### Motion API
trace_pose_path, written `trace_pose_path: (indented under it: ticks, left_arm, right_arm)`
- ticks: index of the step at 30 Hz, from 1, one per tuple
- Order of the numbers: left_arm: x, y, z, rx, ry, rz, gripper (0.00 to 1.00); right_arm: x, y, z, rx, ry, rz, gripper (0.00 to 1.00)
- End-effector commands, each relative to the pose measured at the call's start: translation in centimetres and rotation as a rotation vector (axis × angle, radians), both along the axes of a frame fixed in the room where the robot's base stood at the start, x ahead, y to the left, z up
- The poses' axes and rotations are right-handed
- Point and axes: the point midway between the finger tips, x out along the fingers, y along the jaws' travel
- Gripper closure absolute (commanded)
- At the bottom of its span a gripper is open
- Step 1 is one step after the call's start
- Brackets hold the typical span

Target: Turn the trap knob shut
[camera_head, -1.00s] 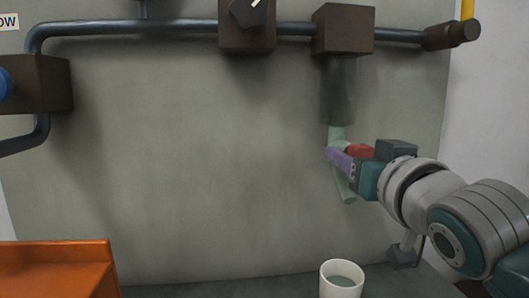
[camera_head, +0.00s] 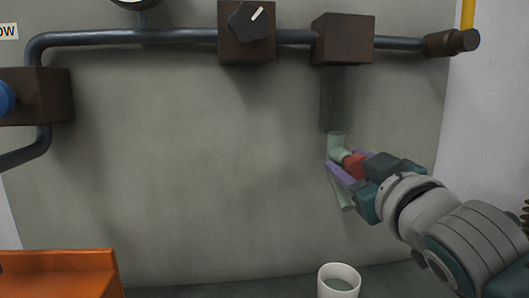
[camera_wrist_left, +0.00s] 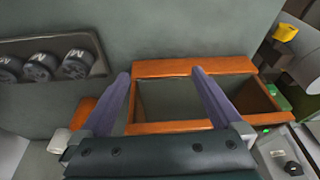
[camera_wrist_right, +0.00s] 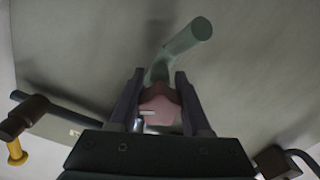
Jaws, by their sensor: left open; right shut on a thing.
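The trap knob is a small red, lobed knob (camera_head: 353,164) on the pale green drain fitting (camera_head: 336,140) below a dark, see-through bowl (camera_head: 337,98). My right gripper (camera_head: 343,166) has its purple fingers around it. In the right wrist view the knob (camera_wrist_right: 161,110) sits pinkish between both fingers, its white mark lying nearly level across the picture. The green spout (camera_wrist_right: 188,40) slants off beyond it. My left gripper (camera_wrist_left: 160,74) shows only in its wrist view, open and empty over an orange-rimmed bin (camera_wrist_left: 170,127).
A white cup (camera_head: 339,281) stands below the spout. A brown block with a black dial knob (camera_head: 248,22) and another block (camera_head: 343,40) sit on the dark pipe (camera_head: 180,27). An orange bin (camera_head: 60,265) is at the lower left.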

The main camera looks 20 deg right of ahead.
Motion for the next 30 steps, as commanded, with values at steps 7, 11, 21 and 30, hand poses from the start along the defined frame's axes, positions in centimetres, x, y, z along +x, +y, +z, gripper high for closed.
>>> trace_pose_path:
  ticks: [7,11,21,30]
  left_arm:
    - [0.0,0.0,1.2,0.0,0.0,0.0,0.0]
    - [0.0,0.0,1.7,0.0,0.0,0.0,0.0]
    - [0.0,0.0,2.5,0.0,0.0,0.0,0.0]
    - [0.0,0.0,2.9,0.0,0.0,0.0,0.0]
  right_arm:
    - [0.0,-0.1,0.3,-0.23,0.055,0.0,1.0]
    - [0.0,-0.1,0.3,-0.35,0.084,0.001,1.0]
    - [0.0,-0.2,0.4,-0.663,0.159,0.002,1.0]
    - [0.0,-0.2,0.4,-0.905,0.215,0.001,1.0]
